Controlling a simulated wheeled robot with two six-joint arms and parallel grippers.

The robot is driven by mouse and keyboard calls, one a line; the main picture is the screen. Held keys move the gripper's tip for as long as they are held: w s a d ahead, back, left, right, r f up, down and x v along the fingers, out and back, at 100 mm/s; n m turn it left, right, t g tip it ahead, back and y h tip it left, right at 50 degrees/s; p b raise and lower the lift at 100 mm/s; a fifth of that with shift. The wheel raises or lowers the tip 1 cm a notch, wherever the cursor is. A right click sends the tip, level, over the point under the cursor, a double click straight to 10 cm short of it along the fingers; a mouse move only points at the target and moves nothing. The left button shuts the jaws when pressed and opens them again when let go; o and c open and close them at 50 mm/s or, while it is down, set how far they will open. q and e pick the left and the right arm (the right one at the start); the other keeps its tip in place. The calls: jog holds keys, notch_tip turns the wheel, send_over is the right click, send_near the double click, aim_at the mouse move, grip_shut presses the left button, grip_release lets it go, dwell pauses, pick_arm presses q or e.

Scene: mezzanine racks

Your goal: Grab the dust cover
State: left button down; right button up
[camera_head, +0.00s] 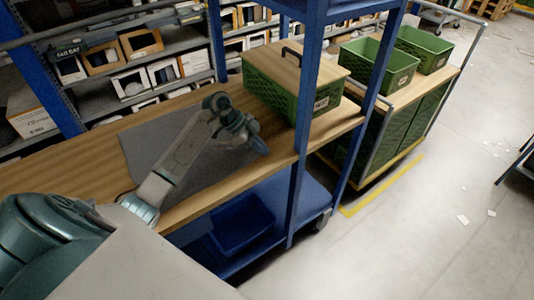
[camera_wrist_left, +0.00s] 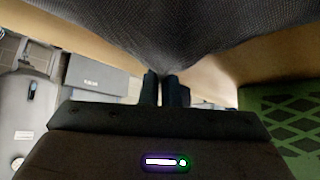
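The dust cover appears to be the dark grey cloth (camera_head: 160,140) spread on the wooden bench top. In the left wrist view the cloth (camera_wrist_left: 190,25) fills the top, and its edge draws down to a point at the fingertips. My left gripper (camera_head: 263,147) is over the cloth's front right part, close to the bench's front edge. In the wrist view its two dark fingers (camera_wrist_left: 162,85) are close together, with the cloth's point between their tips. The tips themselves are partly hidden. My right gripper is not in view.
A blue post (camera_head: 306,120) rises at the front edge. A blue bin (camera_head: 240,222) sits below. A cart with green crates (camera_head: 380,65) is at right.

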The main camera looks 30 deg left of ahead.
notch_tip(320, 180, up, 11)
jog(key=p, duration=1)
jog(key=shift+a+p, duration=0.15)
jog(key=shift+p, duration=0.25)
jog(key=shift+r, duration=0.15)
